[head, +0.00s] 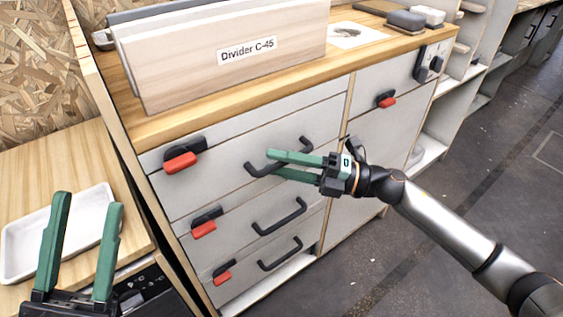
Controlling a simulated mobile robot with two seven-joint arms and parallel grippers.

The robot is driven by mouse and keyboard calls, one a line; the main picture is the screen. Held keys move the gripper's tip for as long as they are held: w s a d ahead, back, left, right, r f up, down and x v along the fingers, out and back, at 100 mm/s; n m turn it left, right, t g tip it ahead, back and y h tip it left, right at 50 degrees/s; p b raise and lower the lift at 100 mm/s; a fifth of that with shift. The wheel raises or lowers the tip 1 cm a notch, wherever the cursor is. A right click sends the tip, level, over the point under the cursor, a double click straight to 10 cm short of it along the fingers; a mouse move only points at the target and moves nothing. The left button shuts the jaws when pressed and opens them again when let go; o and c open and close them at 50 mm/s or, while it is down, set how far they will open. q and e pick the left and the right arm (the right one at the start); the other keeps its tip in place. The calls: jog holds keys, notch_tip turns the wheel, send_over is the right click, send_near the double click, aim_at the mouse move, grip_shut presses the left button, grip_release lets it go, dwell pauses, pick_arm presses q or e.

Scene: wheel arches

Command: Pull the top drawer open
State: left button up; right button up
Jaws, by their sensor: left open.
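The grey top drawer (232,149) sits flush in the cabinet, with no open gap showing. Its dark bar handle (256,170) runs slanted across the front. My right gripper (271,164) reaches in from the right, with its green fingers one above the other at the handle. The handle passes behind or between the fingers, and its middle is partly hidden. I cannot tell whether the fingers press on it. A red-and-black latch (180,161) is on the drawer's left side. My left gripper (90,202) is open and empty at the lower left, away from the drawer.
Two lower drawers have handles (280,217) and red latches. Wooden dividers (225,55) stand on the cabinet top (160,130). A white tray (25,240) lies on the left bench. The floor (430,270) at right is clear.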

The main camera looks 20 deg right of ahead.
grip_shut()
dwell(1.2)
